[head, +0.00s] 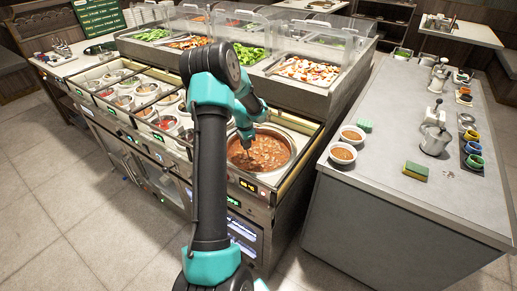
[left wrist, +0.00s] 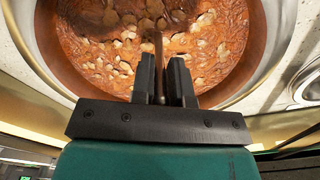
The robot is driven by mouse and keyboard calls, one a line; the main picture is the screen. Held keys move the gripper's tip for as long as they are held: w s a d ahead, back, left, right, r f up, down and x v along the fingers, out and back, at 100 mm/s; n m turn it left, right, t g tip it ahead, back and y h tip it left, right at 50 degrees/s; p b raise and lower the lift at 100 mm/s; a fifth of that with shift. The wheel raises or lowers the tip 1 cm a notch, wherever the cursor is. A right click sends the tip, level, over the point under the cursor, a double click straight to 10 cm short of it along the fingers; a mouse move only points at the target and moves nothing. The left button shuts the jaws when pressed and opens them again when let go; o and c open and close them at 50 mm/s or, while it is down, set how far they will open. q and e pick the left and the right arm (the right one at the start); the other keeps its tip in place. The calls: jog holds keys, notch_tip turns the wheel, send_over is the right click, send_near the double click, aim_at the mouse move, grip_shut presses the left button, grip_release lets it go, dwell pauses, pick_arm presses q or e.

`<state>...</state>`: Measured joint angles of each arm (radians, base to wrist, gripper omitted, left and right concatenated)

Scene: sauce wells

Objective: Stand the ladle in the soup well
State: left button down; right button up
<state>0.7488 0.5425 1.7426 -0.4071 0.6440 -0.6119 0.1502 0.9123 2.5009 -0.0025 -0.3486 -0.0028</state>
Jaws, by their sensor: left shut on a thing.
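The soup well (head: 283,174) is a round steel well of reddish-brown chunky soup at the near end of the counter. It also fills the upper part of the left wrist view (left wrist: 268,62). My left gripper (head: 246,139) is over the soup, pointing down. In the left wrist view its two dark fingers (left wrist: 163,78) are shut on the ladle's thin brown handle (left wrist: 158,50). The handle runs from the fingers towards the soup. I cannot make out the ladle's bowl, or how deep it sits. My right gripper is in neither view.
Several small sauce wells (head: 124,101) line the counter on the left. Trays of vegetables (head: 305,70) stand behind glass at the back. On the grey side counter (head: 370,180) are two soup bowls (head: 343,154), a sponge (head: 416,171) and several coloured cups (head: 473,148).

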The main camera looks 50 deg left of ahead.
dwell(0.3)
pick_arm(q)
jog(key=shift+c, duration=2)
grip_release()
jog(key=shift+r, duration=4.45)
